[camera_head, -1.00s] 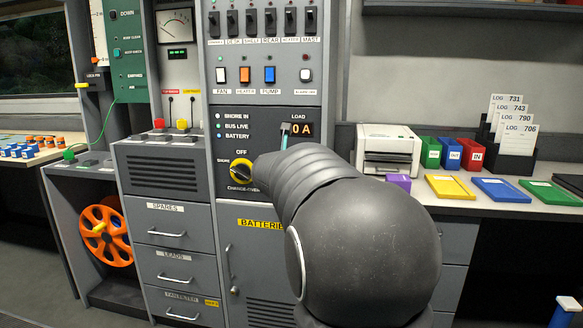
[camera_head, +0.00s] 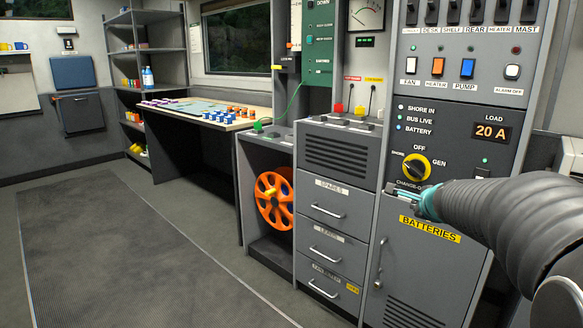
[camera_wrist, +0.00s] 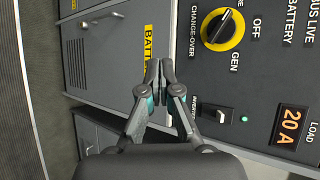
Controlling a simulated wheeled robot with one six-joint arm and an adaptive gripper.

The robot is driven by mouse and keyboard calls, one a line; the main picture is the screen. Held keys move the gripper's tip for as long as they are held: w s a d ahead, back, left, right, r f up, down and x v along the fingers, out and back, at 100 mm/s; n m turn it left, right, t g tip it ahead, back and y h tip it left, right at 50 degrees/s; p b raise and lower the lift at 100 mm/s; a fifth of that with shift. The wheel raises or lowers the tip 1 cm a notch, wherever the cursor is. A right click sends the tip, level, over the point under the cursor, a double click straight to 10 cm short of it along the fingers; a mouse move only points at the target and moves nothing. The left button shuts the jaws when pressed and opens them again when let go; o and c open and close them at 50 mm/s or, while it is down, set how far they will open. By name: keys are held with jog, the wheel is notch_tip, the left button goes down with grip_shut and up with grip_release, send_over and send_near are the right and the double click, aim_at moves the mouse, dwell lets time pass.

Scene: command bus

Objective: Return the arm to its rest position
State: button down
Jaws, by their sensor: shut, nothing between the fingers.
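My arm comes in from the right in the head view. My gripper (camera_head: 428,203) is in front of the grey panel, just below the change-over knob and above the BATTERIES label. In the wrist view its fingers (camera_wrist: 158,68) are together with nothing between them. The yellow and black change-over knob (camera_head: 416,168) is clear of the fingers; it also shows in the wrist view (camera_wrist: 222,29). The inverter switch (camera_wrist: 216,113) with a lit green lamp is close to the right finger in that view. The load display (camera_head: 490,132) reads 20 A.
Drawers (camera_head: 333,208) and an orange reel (camera_head: 273,199) are left of the batteries door (camera_head: 420,270). A worktop (camera_head: 205,116) with small coloured pieces stands further left. The floor (camera_head: 140,255) at left is open.

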jog(key=s+a+f+n+g+y, duration=0.2)
jog(key=s+a+f+n+y, duration=0.15)
jog(key=s+a+n, duration=0.5)
jog(key=s+a+f+n+g, duration=0.2)
jog(key=s+n, duration=0.5)
jog(key=s, duration=0.6)
jog(key=s+a+f+n+g+h, duration=0.1)
jog(key=s+a+n, duration=0.4)
jog(key=s, duration=0.8)
notch_tip(320, 180, down, 3)
jog(key=shift+s+r+n+g, duration=0.25)
jog(key=shift+n+g, duration=0.45)
jog(key=shift+n, duration=0.35)
jog(key=shift+h, duration=0.25)
